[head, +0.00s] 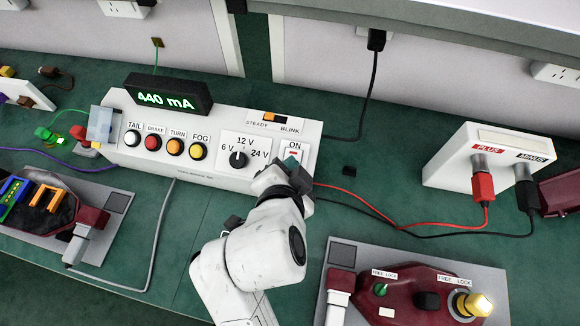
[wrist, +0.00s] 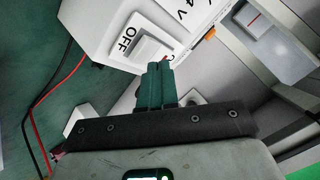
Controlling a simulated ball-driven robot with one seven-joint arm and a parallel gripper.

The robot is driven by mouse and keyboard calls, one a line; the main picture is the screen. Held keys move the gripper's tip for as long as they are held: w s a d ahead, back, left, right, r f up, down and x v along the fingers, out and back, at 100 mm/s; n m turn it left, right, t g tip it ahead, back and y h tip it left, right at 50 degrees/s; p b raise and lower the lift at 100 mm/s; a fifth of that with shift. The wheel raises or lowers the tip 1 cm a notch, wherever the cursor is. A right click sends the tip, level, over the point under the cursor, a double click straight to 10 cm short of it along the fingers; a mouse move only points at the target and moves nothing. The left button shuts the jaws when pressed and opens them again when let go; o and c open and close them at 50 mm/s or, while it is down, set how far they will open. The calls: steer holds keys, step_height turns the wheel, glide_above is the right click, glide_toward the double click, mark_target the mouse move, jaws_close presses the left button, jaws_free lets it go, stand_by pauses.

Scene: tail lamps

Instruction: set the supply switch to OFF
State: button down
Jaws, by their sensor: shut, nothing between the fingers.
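The supply switch, a white rocker with a red mark, sits at the right end of the white control box (head: 200,165). In the head view its ON label shows above it, and my gripper (head: 291,163) covers its lower part. In the wrist view the rocker (wrist: 156,46) lies beside its OFF label. My gripper's teal fingers (wrist: 157,70) are shut with nothing between them. Their tips are right at the rocker's edge near the red mark; I cannot tell whether they touch it.
A voltage knob (head: 238,159) and several coloured buttons are left of the switch; a steady/blink slider (head: 275,118) is above. Red and black cables run right to a plus/minus terminal box (head: 500,160). A red lamp unit (head: 415,290) with a glowing bulb (head: 478,305) is at lower right.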

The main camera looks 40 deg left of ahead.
steer(key=shift+f, duration=0.3)
steer(key=shift+w+f+b, duration=0.15)
steer(key=shift+f+b, duration=0.3)
steer(key=shift+f, duration=0.05)
stand_by(0.7)
steer(key=shift+r, duration=0.1)
steer(key=shift+s+r+p, duration=0.2)
steer(key=shift+r+p, duration=0.65)
steer(key=r+p, duration=0.4)
steer(key=r, duration=0.1)
steer(key=shift+s+d, duration=0.25)
steer(key=shift+s, duration=0.1)
steer(key=shift+f, duration=0.1)
stand_by(0.8)
